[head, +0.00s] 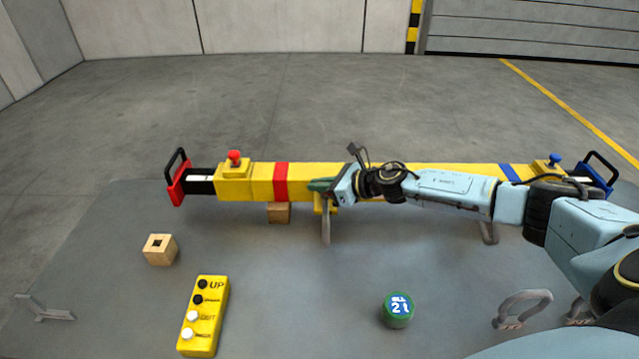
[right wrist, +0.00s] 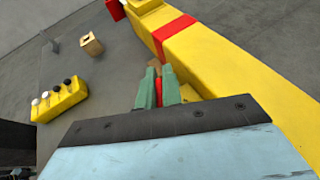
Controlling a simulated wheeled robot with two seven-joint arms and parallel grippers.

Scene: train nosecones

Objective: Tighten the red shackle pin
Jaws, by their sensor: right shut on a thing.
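A yellow beam (head: 255,190) lies across the table, with a red band (head: 281,181) left of its middle. My right gripper (head: 318,185) is at the beam's front side, just right of this band. In the right wrist view its green fingers (right wrist: 158,95) are closed around a small red piece, the red shackle pin (right wrist: 158,91), beside the yellow beam (right wrist: 215,75). The fingers cover most of the pin, and the head view does not show it. How far the pin is screwed in cannot be seen. My left gripper is out of view.
A wooden block (head: 279,213) sits under the beam. A wooden block with a hole (head: 160,249), a yellow control box (head: 203,316) and a green round tin (head: 398,311) stand on the grey table (head: 290,290). A grey shackle-like loop (head: 522,308) lies at right.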

